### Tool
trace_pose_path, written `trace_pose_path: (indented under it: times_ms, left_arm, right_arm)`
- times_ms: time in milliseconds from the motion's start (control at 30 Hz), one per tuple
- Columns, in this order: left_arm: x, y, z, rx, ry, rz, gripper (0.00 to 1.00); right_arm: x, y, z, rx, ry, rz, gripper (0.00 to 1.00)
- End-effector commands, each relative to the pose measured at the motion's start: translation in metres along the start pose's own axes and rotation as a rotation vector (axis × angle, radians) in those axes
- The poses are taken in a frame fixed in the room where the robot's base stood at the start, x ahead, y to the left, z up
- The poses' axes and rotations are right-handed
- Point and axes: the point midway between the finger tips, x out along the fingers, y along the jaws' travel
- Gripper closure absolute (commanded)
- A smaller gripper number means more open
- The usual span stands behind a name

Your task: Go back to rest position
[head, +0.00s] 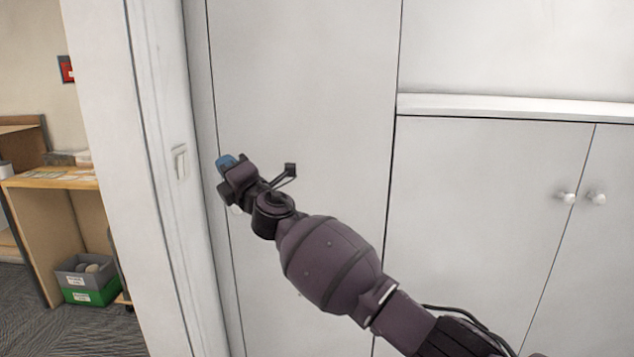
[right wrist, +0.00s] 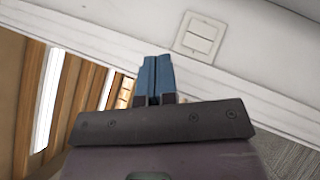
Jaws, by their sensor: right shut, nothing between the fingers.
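My right gripper (head: 226,162) is at the end of my outstretched right arm, in front of the white cabinet panel and just right of the door frame. In the right wrist view its blue fingers (right wrist: 155,80) are together with nothing between them. A white light switch (head: 180,162) is on the door frame, left of the gripper and apart from it in the head view. The switch (right wrist: 199,36) also shows to the upper right of the fingertips in the right wrist view. My left gripper is not in view.
White cabinet doors (head: 480,220) with round knobs and a ledge (head: 520,108) fill the right side. Left of the door frame (head: 120,180) is another room with a wooden desk (head: 55,179), stacked grey and green boxes (head: 88,280) and dark carpet (head: 50,325).

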Motion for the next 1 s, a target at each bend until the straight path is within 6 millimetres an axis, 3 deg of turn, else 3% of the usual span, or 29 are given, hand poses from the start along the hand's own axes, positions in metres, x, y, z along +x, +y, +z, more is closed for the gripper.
trace_pose_path:
  times_ms: [267, 500, 733, 1000]
  left_arm:
    - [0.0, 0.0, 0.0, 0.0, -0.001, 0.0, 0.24]
    - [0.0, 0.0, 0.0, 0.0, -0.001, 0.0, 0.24]
    - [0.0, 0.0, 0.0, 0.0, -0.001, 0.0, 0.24]
    - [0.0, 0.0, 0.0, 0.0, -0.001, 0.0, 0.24]
  right_arm:
    - [-0.081, -0.047, 0.03, 0.599, -0.165, -0.026, 1.0]
    - [-0.171, -0.102, 0.05, 1.016, -0.325, -0.057, 1.0]
    - [-0.267, -0.15, 0.058, 1.313, -0.485, -0.081, 1.0]
    - [-0.388, -0.194, 0.052, 1.553, -0.682, -0.106, 1.0]
